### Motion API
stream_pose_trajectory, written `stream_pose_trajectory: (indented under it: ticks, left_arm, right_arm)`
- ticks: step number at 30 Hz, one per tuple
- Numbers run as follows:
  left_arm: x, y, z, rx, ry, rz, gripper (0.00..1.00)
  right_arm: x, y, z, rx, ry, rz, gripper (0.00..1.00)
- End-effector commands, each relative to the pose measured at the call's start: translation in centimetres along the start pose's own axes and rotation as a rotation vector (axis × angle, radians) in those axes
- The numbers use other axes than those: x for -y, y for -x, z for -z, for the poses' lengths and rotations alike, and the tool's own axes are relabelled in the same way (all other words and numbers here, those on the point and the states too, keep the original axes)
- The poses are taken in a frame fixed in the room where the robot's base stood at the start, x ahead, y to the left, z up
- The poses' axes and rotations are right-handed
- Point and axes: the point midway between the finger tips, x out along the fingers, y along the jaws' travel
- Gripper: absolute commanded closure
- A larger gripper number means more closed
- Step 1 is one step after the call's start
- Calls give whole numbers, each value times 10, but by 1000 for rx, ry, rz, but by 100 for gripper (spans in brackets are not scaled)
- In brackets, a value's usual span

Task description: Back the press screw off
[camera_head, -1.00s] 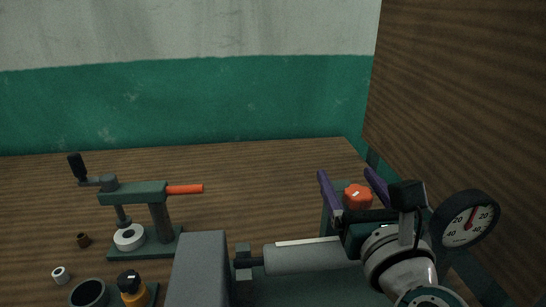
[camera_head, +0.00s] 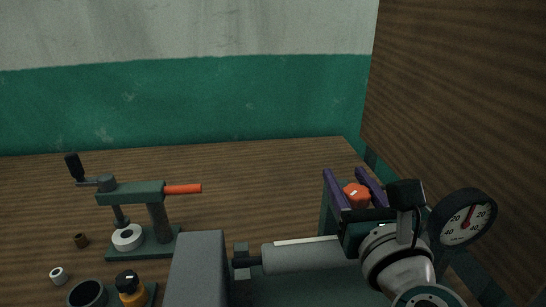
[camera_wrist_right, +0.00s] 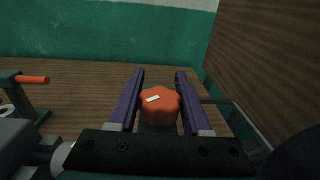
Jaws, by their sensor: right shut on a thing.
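An orange-red lobed knob (camera_head: 357,196) with a white mark on top stands at the right, beside the round gauge. It also shows in the middle of the right wrist view (camera_wrist_right: 160,106). My right gripper (camera_head: 344,170) has its two purple fingers on either side of the knob, shut on it; the fingers also show in the right wrist view (camera_wrist_right: 161,73). What lies under the knob is mostly hidden by my gripper and wrist. A green bench press (camera_head: 130,191) with a black-handled crank and an orange lever stands at the left, apart from my gripper. My left gripper is not in view.
A dial gauge (camera_head: 463,217) stands close right of my wrist. A grey cylinder (camera_head: 305,255) and grey block (camera_head: 198,265) lie left of it. A black cup (camera_head: 88,294) and small rings are front left. A wooden wall (camera_head: 460,100) rises at the right.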

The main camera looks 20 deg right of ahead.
Motion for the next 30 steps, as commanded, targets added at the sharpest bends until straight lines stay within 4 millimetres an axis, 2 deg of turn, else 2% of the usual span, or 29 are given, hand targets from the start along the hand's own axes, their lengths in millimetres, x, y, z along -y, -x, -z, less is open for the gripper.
stream_pose_trajectory:
  ticks: [11,30]
  left_arm:
    - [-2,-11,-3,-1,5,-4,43]
    - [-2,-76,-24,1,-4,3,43]
  right_arm:
    - [-2,0,2,3,5,-108,100]
    - [-14,4,4,3,5,-489,100]
